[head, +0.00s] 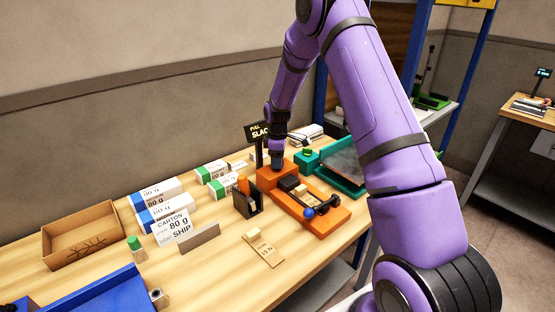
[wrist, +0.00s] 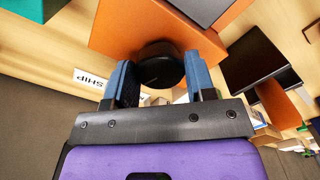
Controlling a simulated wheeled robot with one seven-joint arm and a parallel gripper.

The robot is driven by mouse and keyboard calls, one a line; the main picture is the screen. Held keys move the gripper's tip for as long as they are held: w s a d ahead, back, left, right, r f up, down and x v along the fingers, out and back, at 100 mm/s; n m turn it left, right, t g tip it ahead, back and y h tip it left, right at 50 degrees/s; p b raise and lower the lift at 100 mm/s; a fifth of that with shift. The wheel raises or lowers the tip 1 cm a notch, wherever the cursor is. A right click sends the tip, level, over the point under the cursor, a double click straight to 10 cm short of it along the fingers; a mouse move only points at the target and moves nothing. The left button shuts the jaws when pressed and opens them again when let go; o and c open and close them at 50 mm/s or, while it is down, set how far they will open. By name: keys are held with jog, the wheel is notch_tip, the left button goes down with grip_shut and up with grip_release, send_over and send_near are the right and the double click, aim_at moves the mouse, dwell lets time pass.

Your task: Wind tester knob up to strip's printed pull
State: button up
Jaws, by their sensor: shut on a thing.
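The orange tester (head: 318,212) stands on the wooden bench, with a black clamp and a blue ball-ended lever on its bed. Its dark display (head: 259,133) reads "PULL" and "SLAC", the rest hidden by my arm. My gripper (head: 278,160) points down at the tester's far-left end. In the wrist view, my gripper's blue fingers (wrist: 160,64) close on both sides of the round black knob (wrist: 157,72) on the orange body. The knob is hidden in the head view. A tan strip (head: 264,250) lies flat in front of the tester, its small print seeming to read "15 N".
An open dark holder (head: 247,202) stands left of the tester, and a teal tray (head: 343,180) lies behind it.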

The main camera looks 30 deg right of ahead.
jog(key=m, duration=0.4)
jog(key=shift+m, duration=0.3)
jog(key=m, duration=0.4)
jog(key=shift+m, duration=0.3)
jog(key=m, duration=0.4)
jog(key=shift+m, duration=2.5)
jog(key=o, duration=0.9)
jog(key=shift+r, duration=0.1)
